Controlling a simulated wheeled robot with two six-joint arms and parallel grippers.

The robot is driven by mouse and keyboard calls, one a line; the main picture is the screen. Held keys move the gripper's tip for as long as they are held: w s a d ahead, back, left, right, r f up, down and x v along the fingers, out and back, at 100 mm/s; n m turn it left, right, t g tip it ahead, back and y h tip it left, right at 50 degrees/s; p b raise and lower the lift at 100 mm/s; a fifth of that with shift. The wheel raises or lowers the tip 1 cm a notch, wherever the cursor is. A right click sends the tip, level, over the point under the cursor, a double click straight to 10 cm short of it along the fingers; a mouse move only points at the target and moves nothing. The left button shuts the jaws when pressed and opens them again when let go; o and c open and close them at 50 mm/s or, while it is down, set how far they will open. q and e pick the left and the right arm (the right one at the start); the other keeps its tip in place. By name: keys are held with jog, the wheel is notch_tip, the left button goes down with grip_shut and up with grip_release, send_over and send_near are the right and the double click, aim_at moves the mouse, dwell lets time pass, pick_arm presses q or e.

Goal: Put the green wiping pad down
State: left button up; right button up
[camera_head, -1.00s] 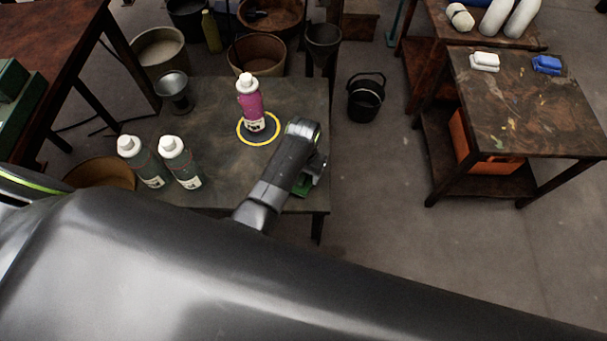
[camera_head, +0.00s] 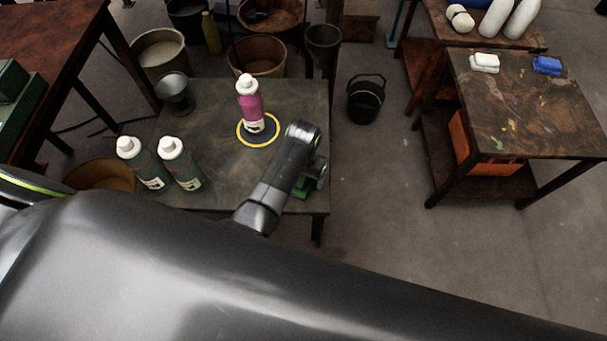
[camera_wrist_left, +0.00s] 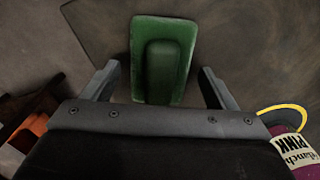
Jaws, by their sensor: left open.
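The green wiping pad (camera_wrist_left: 162,60) lies flat on the dark table (camera_head: 215,120), with a raised grip along its middle. In the head view only a bit of the pad (camera_head: 302,190) shows beside my left arm, near the table's right front corner. My left gripper (camera_wrist_left: 160,80) is open, with one finger on each side of the pad and a gap to both. In the head view my left gripper (camera_head: 312,180) is partly hidden by its own wrist. My right gripper is not in view.
A pink bottle (camera_head: 250,104) stands in a yellow ring (camera_head: 258,143) behind my gripper. Two dark bottles with white caps (camera_head: 180,165) and a metal funnel-like cup (camera_head: 174,92) stand to the left. A black bucket (camera_head: 365,100) is on the floor to the right.

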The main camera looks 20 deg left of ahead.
pick_arm(q)
jog(key=shift+r, duration=0.25)
notch_tip(320, 180, up, 6)
jog(key=shift+r+p, duration=0.2)
jog(key=shift+p, duration=1)
notch_tip(320, 180, up, 5)
jog(key=shift+r+p, duration=0.15)
jog(key=shift+p, duration=0.4)
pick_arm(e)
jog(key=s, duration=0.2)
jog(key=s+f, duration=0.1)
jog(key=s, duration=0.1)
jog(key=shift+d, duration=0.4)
